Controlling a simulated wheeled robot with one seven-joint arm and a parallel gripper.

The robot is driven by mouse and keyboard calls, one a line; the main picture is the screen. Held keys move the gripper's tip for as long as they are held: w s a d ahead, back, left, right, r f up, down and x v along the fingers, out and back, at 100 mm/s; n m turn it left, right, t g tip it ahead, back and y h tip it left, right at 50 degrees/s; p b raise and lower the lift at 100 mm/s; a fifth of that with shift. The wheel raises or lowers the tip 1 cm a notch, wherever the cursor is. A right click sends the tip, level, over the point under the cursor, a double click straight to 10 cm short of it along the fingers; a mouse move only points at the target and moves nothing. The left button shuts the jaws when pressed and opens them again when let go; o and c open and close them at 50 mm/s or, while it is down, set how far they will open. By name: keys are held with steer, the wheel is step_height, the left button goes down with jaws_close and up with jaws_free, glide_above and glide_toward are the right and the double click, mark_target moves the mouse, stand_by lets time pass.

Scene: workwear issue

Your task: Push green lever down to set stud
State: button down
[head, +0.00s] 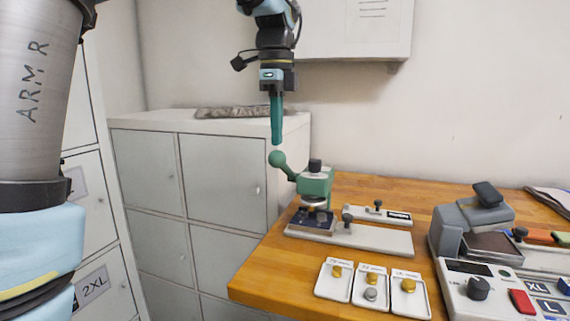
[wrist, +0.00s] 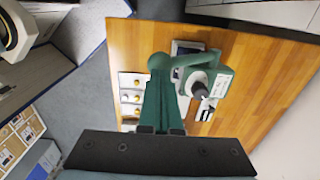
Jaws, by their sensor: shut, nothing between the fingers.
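The green press (head: 315,184) stands on a pale base plate on the wooden table. Its green lever (head: 280,160) ends in a round knob and slants up to the left. A dark blue piece (head: 313,221) lies under the press head. My gripper (head: 277,142) is shut and empty, pointing down just above the lever knob, with a small gap seen in the head view. In the wrist view, my green fingers (wrist: 160,120) reach toward the knob (wrist: 159,61) and overlap it, so contact cannot be told there.
Three small white trays (head: 371,287) with studs sit at the table's front edge. A grey machine (head: 475,225) with a control box (head: 498,292) stands at the right. Grey lockers (head: 215,180) stand behind at the left. The wooden table (head: 265,280) is bare at its front left corner.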

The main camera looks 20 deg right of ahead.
mark_target(274, 159)
steer(key=shift+f, duration=0.6)
steer(key=shift+f+b, duration=0.15)
steer(key=shift+b, duration=0.25)
steer(key=shift+s+a+f+b, duration=0.3)
steer(key=shift+f+b, duration=0.25)
steer(key=shift+f, duration=0.1)
steer(key=shift+s+a+f, duration=0.1)
steer(key=shift+f, duration=0.2)
steer(key=shift+f+b, duration=0.1)
steer(key=shift+b, duration=0.2)
steer(key=shift+s+a+f+b, duration=0.15)
steer(key=shift+f+b, duration=0.2)
steer(key=shift+f, duration=0.2)
steer(key=shift+s+a+f+b, duration=0.1)
steer(key=shift+f+b, duration=0.25)
steer(key=shift+f, duration=0.25)
